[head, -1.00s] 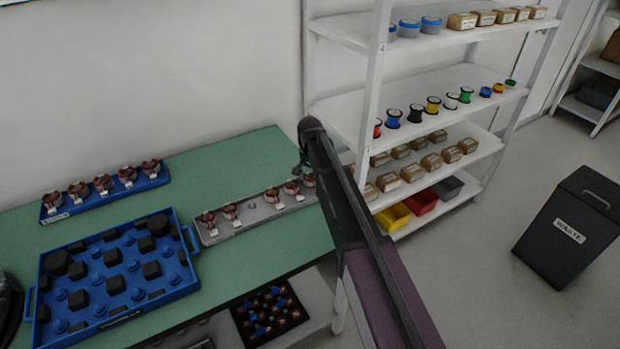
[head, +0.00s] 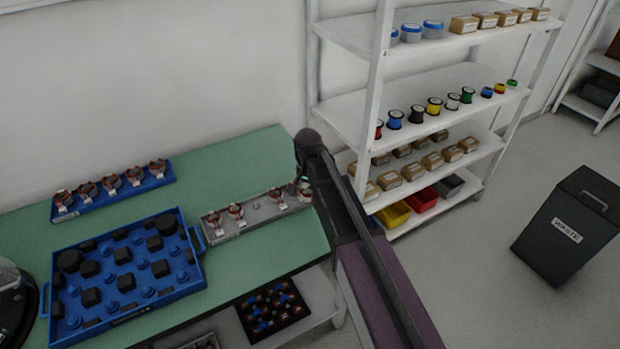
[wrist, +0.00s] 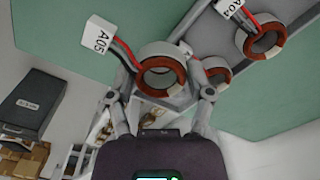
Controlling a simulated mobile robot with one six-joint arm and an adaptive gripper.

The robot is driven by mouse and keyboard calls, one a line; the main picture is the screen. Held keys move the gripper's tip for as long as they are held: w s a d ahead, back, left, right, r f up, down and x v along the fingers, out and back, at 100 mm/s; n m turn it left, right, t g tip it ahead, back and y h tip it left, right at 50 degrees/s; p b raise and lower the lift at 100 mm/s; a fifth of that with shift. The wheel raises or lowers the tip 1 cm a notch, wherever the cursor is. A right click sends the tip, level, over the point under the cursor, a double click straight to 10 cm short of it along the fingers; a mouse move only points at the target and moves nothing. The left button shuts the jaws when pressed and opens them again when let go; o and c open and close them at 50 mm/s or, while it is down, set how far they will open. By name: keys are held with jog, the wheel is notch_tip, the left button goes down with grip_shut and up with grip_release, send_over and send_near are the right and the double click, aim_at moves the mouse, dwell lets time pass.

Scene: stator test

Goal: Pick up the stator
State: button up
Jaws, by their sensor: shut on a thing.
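A stator, a white ring with a copper-red inner winding and a tag reading A05, is between my fingertips in the wrist view (wrist: 161,52). My gripper (wrist: 163,76) is shut on it, one finger on each side. The grey tray (head: 256,207) bears several stators in a row. One with tag A04 (wrist: 264,40) shows at the right in the wrist view, and another ring (wrist: 217,68) shows just behind the right finger. In the head view my arm hides most of the gripper. I cannot tell if the held stator touches the tray.
On the green bench (head: 240,160) are a blue tray (head: 197,240) with black and blue parts and a blue strip (head: 110,196) with several stators. A white shelf (head: 345,110) stands right of the bench. A black waste bin (head: 567,228) stands on the floor.

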jog(key=shift+s+a+r, duration=0.1)
jog(key=shift+s+r, duration=0.05)
jog(key=shift+s, duration=1.15)
jog(key=shift+s+a+r, duration=0.1)
jog(key=shift+s, duration=1.2)
jog(key=shift+r+p, duration=0.15)
jog(key=shift+p, duration=0.15)
jog(key=shift+s, duration=0.1)
